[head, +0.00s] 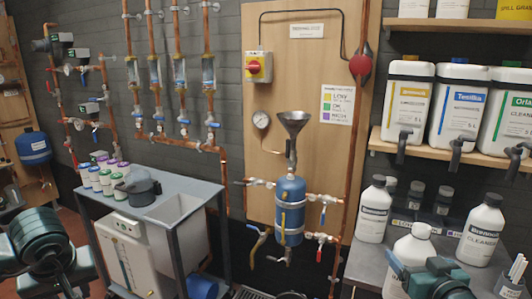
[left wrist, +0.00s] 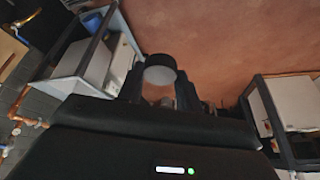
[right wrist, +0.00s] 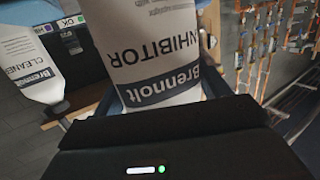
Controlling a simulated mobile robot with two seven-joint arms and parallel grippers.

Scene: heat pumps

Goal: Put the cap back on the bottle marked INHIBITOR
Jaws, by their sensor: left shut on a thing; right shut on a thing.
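The white bottle marked INHIBITOR (right wrist: 150,45) fills the middle of the right wrist view, its lettering upside down there. My right gripper (head: 425,278) is shut on this bottle, which also shows upright in the head view (head: 408,250) at the lower right.
A CLEANER bottle (head: 481,230) and another white bottle (head: 374,210) stand on the grey counter (head: 358,267) around my right gripper. Large jugs (head: 457,105) stand on the shelf above. A grey cart (head: 190,190) with several small bottles stands between my arms.

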